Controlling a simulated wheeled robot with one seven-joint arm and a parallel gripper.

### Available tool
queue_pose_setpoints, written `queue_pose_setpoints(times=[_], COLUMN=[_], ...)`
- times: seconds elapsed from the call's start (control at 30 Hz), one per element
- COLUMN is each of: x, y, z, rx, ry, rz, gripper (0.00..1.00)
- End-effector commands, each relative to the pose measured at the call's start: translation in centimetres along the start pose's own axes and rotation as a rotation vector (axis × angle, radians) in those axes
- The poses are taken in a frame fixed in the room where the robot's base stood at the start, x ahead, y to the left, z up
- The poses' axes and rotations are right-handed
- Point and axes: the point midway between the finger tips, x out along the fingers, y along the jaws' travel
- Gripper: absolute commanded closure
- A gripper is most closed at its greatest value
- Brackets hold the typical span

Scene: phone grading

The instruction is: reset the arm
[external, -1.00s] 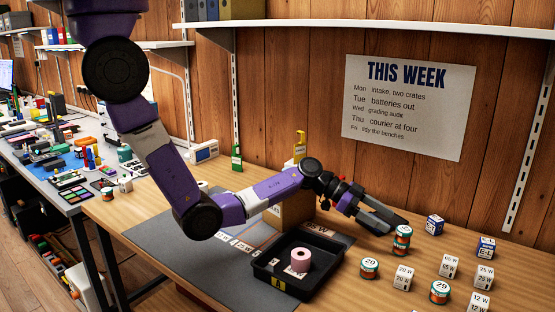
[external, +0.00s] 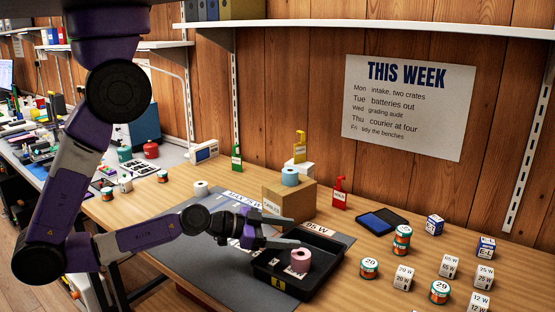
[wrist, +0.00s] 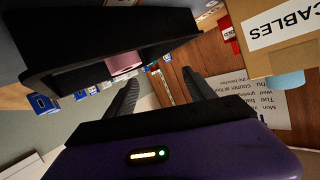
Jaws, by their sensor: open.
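My gripper (external: 293,231) is open and empty, above the back left part of the black tray (external: 262,270). The arm is folded back, with its elbow low at the left. In the wrist view my gripper's two dark fingers (wrist: 162,80) stand apart with nothing between them. A pink roll (external: 301,261) stands in the tray. The wrist view shows the tray (wrist: 40,70) close at the upper left, with part of the pink roll (wrist: 125,62).
A cardboard box (external: 300,204) with a blue roll (external: 290,177) on top stands just behind my gripper. A white roll (external: 201,189) is at the mat's back left. Several cans and white cubes, such as one can (external: 402,240), stand at the right. A blue pad (external: 379,222) lies behind them.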

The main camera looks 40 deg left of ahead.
Motion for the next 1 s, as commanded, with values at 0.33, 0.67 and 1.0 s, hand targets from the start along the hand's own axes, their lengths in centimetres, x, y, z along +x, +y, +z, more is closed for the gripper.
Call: queue_pose_setpoints(times=[0.33, 0.67, 1.0], x=[-15.1, -24.2, -24.9], y=[-6.9, -7.4, -7.2], z=[2.5, -1.0, -1.6], rx=[-0.253, -0.375, -0.388], ry=[-0.104, -0.055, -0.045], rz=[-0.457, -0.663, -0.677], gripper=[0.37, 0.37, 0.37])
